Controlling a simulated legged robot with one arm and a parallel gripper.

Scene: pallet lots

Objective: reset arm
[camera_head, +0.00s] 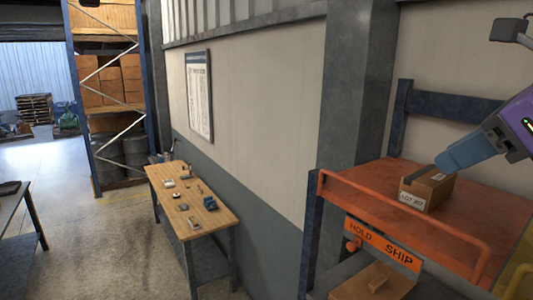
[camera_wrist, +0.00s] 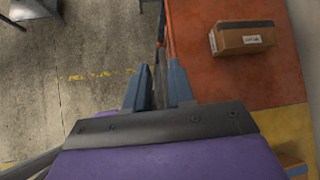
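My gripper is at the right of the head view (camera_head: 452,158), with blue fingers on a purple arm. In the wrist view my gripper (camera_wrist: 159,72) shows two blue fingers apart with nothing between them, above the edge of the orange shelf. A small brown cardboard box (camera_head: 428,188) with a white label sits on the orange shelf (camera_head: 365,182). In the head view the fingers overlap the box's top, but in the wrist view the box (camera_wrist: 242,38) lies to the right, clear of the fingers.
A sign reading HOLD and SHIP (camera_head: 383,246) hangs below the orange rail. Another box (camera_head: 374,284) sits lower down. A wooden workbench (camera_head: 190,199) with small items stands along the wall. A blue rack (camera_head: 82,120) holds cartons behind. The concrete floor (camera_head: 110,255) left of the bench is clear.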

